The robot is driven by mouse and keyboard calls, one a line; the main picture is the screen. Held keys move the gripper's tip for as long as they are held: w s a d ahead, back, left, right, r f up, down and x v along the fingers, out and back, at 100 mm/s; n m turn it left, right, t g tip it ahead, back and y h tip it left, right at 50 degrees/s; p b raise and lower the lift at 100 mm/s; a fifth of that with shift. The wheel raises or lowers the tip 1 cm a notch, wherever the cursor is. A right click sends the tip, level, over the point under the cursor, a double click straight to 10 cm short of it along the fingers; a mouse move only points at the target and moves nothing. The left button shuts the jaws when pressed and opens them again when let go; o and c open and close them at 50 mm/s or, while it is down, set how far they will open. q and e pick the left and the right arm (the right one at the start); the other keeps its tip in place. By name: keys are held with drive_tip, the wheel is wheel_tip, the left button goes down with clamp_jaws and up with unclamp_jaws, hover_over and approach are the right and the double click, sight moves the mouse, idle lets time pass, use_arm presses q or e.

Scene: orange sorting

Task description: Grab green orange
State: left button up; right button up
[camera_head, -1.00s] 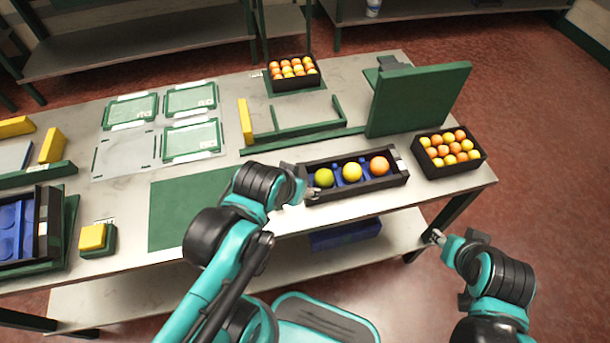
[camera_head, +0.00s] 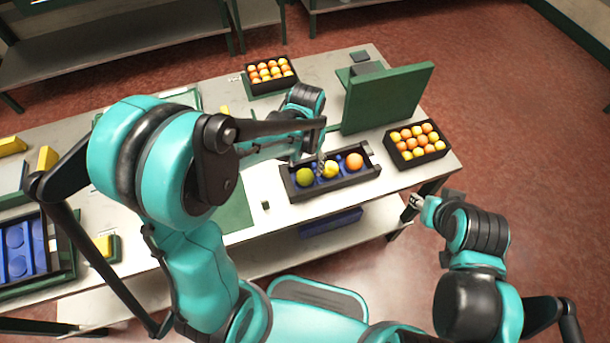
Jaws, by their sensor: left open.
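The green orange (camera_head: 304,178) sits in the left slot of a black tray (camera_head: 342,183) with blue holders. A yellow orange (camera_head: 331,171) is in the middle slot and an orange one (camera_head: 354,161) in the right slot. My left gripper (camera_head: 312,162) is open above the tray, close to the green and yellow fruit. Its fingers are small and partly hidden by my arm, so contact cannot be told. My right gripper (camera_head: 415,201) is off the table's front right edge, away from the fruit; its jaws are too small to read.
A black crate of oranges (camera_head: 388,146) stands right of the tray, and another (camera_head: 248,84) stands at the back. A green upright panel (camera_head: 388,97) rises behind the tray. A blue holder with round hollows (camera_head: 22,248) lies far left. My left arm covers much of the table.

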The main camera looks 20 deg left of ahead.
sight(305, 173)
use_arm(q)
drive_tip(key=f+b, duration=0.1)
drive_tip(key=f, duration=0.2)
drive_tip(key=f+b, duration=0.1)
drive_tip(key=f, duration=0.2)
drive_tip(key=shift+w+a, duration=0.1)
drive_tip(key=shift+a, duration=0.1)
drive_tip(key=shift+r, duration=0.1)
drive_tip(key=c, duration=0.9)
